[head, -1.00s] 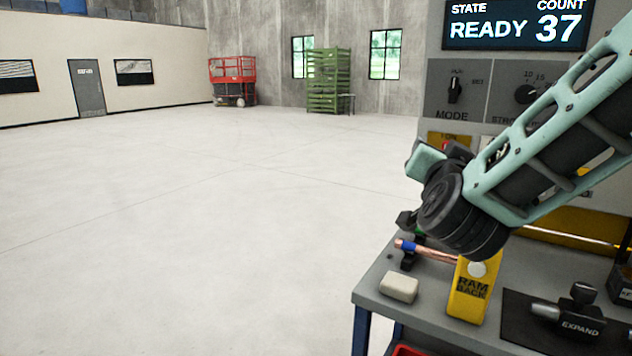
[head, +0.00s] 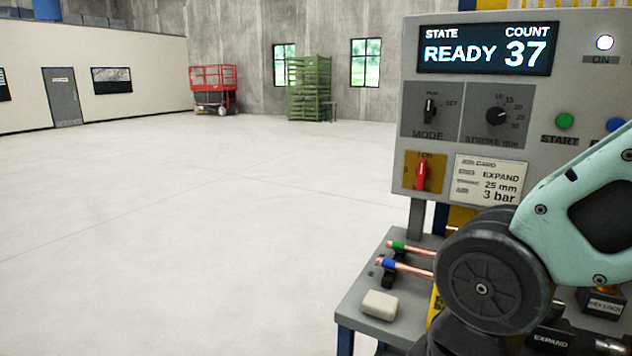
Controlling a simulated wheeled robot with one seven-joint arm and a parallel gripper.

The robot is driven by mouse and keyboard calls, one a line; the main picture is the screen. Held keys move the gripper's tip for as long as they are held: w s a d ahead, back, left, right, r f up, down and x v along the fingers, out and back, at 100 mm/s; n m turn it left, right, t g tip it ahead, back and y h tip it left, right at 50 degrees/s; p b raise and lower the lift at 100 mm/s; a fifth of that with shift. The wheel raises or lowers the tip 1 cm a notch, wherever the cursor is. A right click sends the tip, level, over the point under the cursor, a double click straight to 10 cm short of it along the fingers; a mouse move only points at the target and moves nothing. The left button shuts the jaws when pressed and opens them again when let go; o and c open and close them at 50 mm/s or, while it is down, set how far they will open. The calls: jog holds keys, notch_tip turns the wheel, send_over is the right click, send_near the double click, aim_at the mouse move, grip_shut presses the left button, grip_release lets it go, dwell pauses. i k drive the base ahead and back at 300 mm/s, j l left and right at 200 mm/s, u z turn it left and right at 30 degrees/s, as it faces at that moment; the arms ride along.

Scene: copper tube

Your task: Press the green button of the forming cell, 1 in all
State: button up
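The green button (head: 565,121), with START printed below it, is on the right part of the grey control panel (head: 585,60) of the forming cell. The display (head: 487,49) reads STATE READY, COUNT 37. A large dark joint and a pale green link of my arm fill the lower right of the head view. The fingers of my gripper do not show, so its state is hidden.
Below the panel, a grey bench (head: 350,300) holds copper tubes with green and blue ends (head: 412,268) and a pale block (head: 380,305). A red switch (head: 422,176) and a job card (head: 490,180) are on the panel. The floor to the left is clear.

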aim_at(564, 120)
jog(key=z, duration=0.85)
